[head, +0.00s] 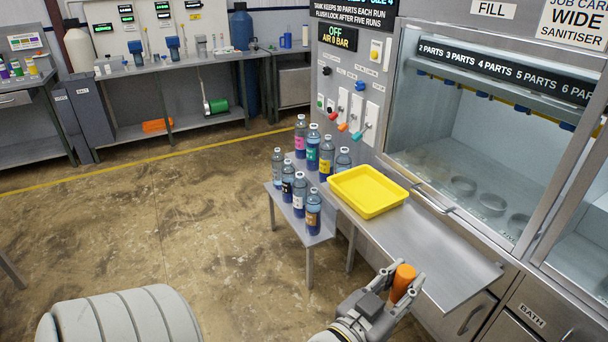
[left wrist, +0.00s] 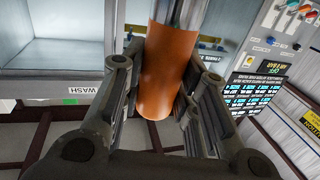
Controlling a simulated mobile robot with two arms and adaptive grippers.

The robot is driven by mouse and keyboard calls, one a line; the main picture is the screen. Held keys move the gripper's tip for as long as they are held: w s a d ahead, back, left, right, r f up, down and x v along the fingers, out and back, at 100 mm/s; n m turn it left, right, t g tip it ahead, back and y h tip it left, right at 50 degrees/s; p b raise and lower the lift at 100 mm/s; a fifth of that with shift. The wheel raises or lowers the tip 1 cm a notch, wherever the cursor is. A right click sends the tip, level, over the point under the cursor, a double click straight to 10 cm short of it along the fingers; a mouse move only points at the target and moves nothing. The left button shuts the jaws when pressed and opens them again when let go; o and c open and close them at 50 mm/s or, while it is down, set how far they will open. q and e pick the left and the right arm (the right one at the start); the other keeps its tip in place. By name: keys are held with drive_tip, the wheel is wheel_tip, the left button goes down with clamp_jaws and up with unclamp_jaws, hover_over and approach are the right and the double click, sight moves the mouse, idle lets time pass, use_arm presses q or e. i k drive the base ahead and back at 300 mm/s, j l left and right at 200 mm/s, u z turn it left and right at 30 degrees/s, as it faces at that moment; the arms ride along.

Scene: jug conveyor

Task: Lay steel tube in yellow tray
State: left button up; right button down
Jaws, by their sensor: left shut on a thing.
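The yellow tray (head: 368,190) lies empty on the steel ledge in front of the glazed cabinet, in the middle of the head view. My left gripper (head: 398,285) is at the bottom of the head view, nearer to me than the tray and apart from it. It is shut around an orange cylinder (head: 403,282), which stands roughly upright. In the left wrist view the orange part (left wrist: 167,75) sits between the fingers, and a shiny steel length (left wrist: 186,12) extends from it. Most of the steel length is hidden in the head view. My right gripper is not in view.
Several labelled bottles (head: 299,193) stand left of the tray, on a small side table (head: 318,237) and close to the tray's edge. The ledge (head: 440,255) right of the tray is bare. A cabinet with a clear front (head: 470,150) rises behind it.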

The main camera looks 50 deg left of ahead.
sight(366, 191)
drive_tip(key=i+l+u, duration=0.15)
drive_tip(key=i+u, duration=0.3)
drive_tip(key=i+l+u, duration=0.2)
drive_tip(key=u, duration=0.25)
drive_tip(key=i+l+u, duration=0.25)
drive_tip(key=l+u, duration=0.2)
drive_tip(key=i+l, duration=0.15)
drive_tip(key=l, duration=0.15)
drive_tip(key=i+l, duration=0.15)
drive_tip(key=l, duration=0.1)
